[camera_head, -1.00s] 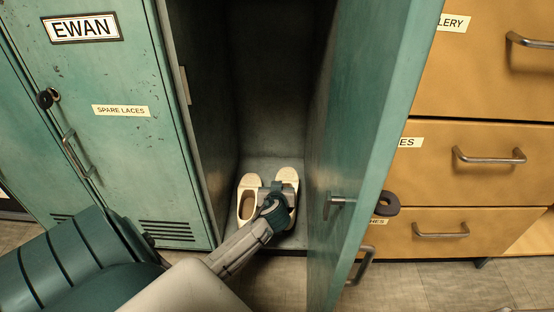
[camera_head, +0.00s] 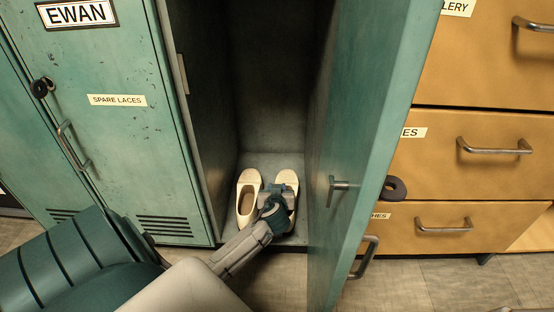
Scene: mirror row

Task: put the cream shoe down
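Two cream shoes stand side by side on the floor of the open locker. The left shoe (camera_head: 248,203) shows its dark opening and has nothing on it. The right cream shoe (camera_head: 287,177) shows its toe, level with the other shoe's toe. My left gripper (camera_head: 277,189) reaches in from the lower left and is shut across this right shoe, hiding its middle and heel. The shoe appears to be at the locker floor (camera_head: 262,161); any small gap under it is hidden. My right gripper is not in view.
The open green locker door (camera_head: 368,150) stands close on the right of the shoes. A shut locker marked EWAN (camera_head: 120,135) is on the left. Wooden drawers (camera_head: 490,150) stand at the right. The back of the locker floor is clear.

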